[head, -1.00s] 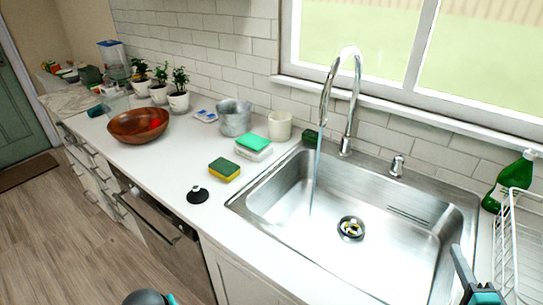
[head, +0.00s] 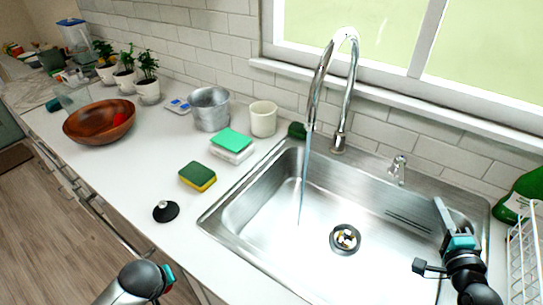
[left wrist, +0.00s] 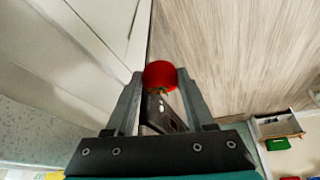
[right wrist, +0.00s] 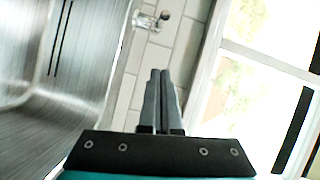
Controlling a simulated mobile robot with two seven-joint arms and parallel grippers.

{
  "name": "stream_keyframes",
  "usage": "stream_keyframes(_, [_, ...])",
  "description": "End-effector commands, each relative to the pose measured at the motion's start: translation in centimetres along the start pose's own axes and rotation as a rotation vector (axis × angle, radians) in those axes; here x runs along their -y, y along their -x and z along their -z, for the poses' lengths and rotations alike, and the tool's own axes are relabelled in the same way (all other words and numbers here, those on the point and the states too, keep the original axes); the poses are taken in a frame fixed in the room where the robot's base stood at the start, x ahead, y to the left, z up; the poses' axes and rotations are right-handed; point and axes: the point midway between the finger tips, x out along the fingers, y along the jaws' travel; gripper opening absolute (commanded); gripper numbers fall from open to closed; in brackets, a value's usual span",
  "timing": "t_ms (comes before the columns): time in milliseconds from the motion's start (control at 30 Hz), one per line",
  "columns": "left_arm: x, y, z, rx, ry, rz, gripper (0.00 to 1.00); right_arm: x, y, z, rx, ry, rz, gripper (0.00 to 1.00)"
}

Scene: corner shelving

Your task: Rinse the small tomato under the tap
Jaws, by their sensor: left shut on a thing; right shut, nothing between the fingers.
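A small red tomato (left wrist: 160,75) is between the fingers of my left gripper (left wrist: 160,88), shut on it in the left wrist view. The chrome tap (head: 345,85) is running, and a thin water stream (head: 305,175) falls into the left part of the steel sink (head: 275,215). My right gripper (head: 440,210) is over the right side of the sink, and its fingers (right wrist: 162,75) are shut and empty in the right wrist view.
A wooden bowl (head: 90,125) with something red in it stands on the left counter. A sponge (head: 197,177), black stopper (head: 166,211), metal bucket (head: 209,110) and white cup (head: 263,119) stand left of the sink. A green bottle (head: 518,197) and white rack (head: 525,250) are at right.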

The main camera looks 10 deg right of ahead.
Motion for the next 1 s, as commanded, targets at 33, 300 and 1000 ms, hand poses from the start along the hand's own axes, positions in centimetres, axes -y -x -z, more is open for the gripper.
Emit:
stream_keyframes(33, [0.0, -0.1, 0.0, 0.0, 0.0, 0.0, 0.01, 0.0, -0.9, 0.0, 0.0, 0.0, 0.002, 0.0])
stream_keyframes(300, [0.0, -0.6, -0.2, 0.0, 0.0, 0.0, 0.01, 0.0, -4.9, 0.0, 0.0, 0.001, 0.002, 0.0])
stream_keyframes(1000, [0.0, -0.1, 0.0, 0.0, 0.0, 0.0, 0.01, 0.0, -7.6, -3.9, 0.001, 0.002, 0.0, 0.0])
